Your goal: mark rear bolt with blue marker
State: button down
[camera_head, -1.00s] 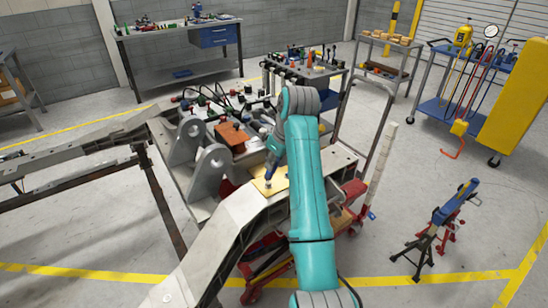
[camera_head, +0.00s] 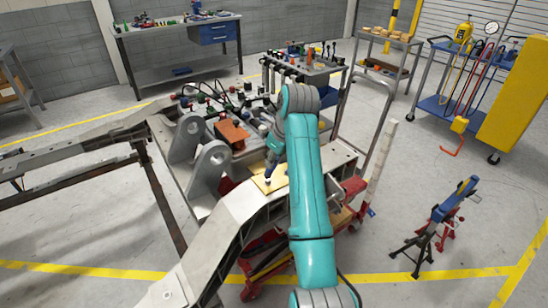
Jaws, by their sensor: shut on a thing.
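A pale yellow plate (camera_head: 277,178) lies on the grey chassis rail (camera_head: 225,228), left of my teal arm. A small light bolt head (camera_head: 268,182) shows on the plate. My gripper (camera_head: 273,158) is above the plate, partly hidden by my arm, and is shut on a slim dark blue marker (camera_head: 270,172). The marker points down at the bolt, slightly tilted. Its tip is at or just above the bolt; I cannot tell whether they touch.
Two grey lug brackets (camera_head: 208,170) stand left of the plate, with an orange-brown block (camera_head: 232,133) behind them. A tool cart (camera_head: 305,68) with hoses and tools in front is behind. A red jack (camera_head: 265,262) sits under the rail.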

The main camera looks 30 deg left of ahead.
jog(key=shift+f, duration=0.4)
jog(key=shift+w+d, duration=0.2)
jog(key=shift+w, duration=0.25)
dwell(0.8)
jog(key=shift+s+a+f, duration=0.15)
jog(key=shift+s+a, duration=0.05)
jog(key=shift+s, duration=0.3)
dwell(0.5)
jog(key=shift+r, duration=3.1)
